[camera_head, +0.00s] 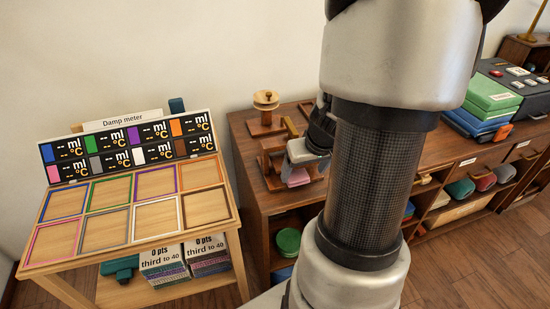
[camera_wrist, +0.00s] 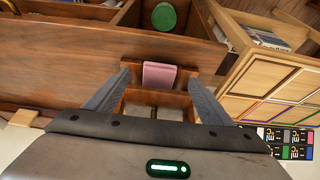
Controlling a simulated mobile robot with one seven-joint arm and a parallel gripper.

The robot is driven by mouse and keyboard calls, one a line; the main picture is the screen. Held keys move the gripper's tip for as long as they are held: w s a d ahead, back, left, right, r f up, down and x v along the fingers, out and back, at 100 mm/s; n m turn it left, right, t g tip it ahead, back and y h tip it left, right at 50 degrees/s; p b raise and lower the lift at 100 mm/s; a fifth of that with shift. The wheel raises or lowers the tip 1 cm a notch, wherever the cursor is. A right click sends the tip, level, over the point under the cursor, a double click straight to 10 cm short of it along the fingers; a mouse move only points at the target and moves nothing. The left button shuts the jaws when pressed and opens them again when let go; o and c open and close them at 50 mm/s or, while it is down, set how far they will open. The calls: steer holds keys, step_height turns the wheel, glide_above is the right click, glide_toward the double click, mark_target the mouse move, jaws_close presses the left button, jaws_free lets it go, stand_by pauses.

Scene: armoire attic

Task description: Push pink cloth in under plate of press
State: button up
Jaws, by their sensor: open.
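The pink cloth (camera_wrist: 159,76) is a small folded piece; in the wrist view it lies between and just beyond my fingertips, at the edge of a wooden frame. In the head view the cloth (camera_head: 298,178) shows below my gripper (camera_head: 306,152). The wooden press (camera_head: 272,161) stands on the long cabinet top, partly hidden by my gripper and arm; its wooden parts (camera_wrist: 150,93) also show between my fingers. My gripper (camera_wrist: 159,80) is open, its two fingers apart on either side of the cloth. Whether they touch it, I cannot tell.
A wooden stand with a round knob (camera_head: 266,118) is behind the press. The damp meter table (camera_head: 135,205) stands left. A green round thing (camera_wrist: 164,16) sits in an open cabinet compartment.

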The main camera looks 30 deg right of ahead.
mark_target(300, 180)
steer(key=b+x, duration=0.1)
steer(key=x, duration=0.4)
steer(key=shift+f, duration=0.1)
steer(key=shift+c, duration=0.4)
steer(key=shift+w, duration=0.1)
steer(key=c, duration=1)
